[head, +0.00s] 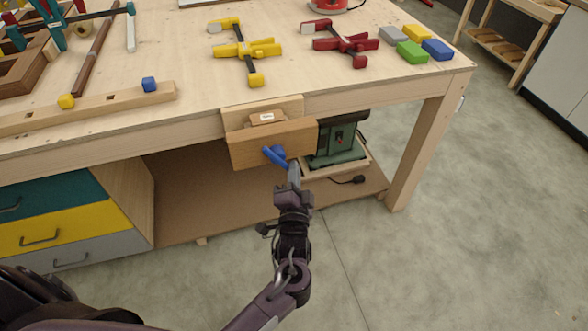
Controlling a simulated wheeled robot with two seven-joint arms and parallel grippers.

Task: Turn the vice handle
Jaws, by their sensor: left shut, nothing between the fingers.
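The wooden vice (245,146) is fixed to the front edge of the workbench, near the middle of the head view. Its blue handle (273,156) sits on the front face of the outer jaw and slants down to the right. My left gripper (293,172) is shut and empty, just right of and below the handle's lower end. I cannot tell whether the fingertips touch the handle. A small wooden block with a white label (267,118) sits at the top of the vice. My right gripper is not in view.
The workbench top (200,125) carries yellow clamps (245,50), red clamps (345,43), coloured blocks (411,52) and a wooden bar (100,107). A green machine (338,146) stands on the shelf below, right of the vice. Drawers (62,225) are at lower left. Floor in front is clear.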

